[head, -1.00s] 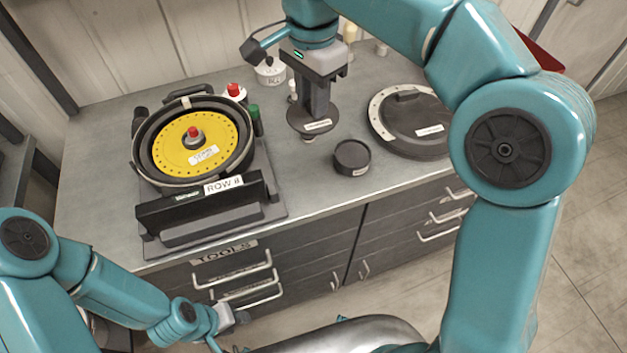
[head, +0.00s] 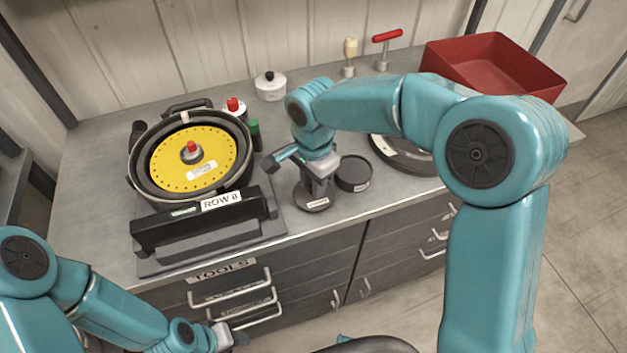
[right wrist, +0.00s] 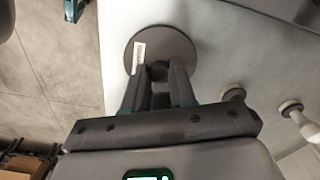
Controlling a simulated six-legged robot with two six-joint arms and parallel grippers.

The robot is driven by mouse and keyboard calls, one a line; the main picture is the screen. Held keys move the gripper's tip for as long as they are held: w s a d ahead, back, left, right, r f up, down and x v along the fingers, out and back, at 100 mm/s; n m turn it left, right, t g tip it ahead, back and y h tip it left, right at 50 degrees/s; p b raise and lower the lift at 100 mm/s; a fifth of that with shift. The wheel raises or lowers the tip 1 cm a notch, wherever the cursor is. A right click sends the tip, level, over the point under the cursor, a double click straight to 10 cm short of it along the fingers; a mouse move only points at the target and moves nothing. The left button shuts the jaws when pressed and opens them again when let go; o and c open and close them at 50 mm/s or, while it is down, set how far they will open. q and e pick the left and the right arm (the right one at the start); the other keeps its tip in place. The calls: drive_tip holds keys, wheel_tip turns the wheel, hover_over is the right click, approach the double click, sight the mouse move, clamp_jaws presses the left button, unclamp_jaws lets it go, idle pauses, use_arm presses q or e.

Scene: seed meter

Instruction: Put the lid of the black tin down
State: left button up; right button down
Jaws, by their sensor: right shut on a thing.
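The lid (head: 316,205) of the black tin is a dark flat disc with a small white label. It is low at the counter's front edge, left of the tin; I cannot tell whether it touches the counter. My right gripper (head: 319,185) is above the lid, shut on its middle grip. In the right wrist view the lid (right wrist: 178,42) lies flat beyond the fingers (right wrist: 160,75). The black tin (head: 353,173) stands upright on the counter, just right of the lid. My left gripper (head: 228,335) is low in front of the drawers, its fingers unclear.
The seed meter with its yellow plate (head: 215,153) stands left on the counter (head: 95,180). A dark round cover (head: 395,152) lies right, partly behind my arm. A white pot (head: 271,86), a red-handled tool (head: 387,36) and a red bin (head: 490,62) are at the back.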

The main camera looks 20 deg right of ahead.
drive_tip(key=shift+f, duration=0.2)
drive_tip(key=c, duration=0.9)
unclamp_jaws()
drive_tip(key=shift+r, duration=0.35)
wheel_tip(320, 180, up, 12)
drive_tip(key=shift+f, duration=0.15)
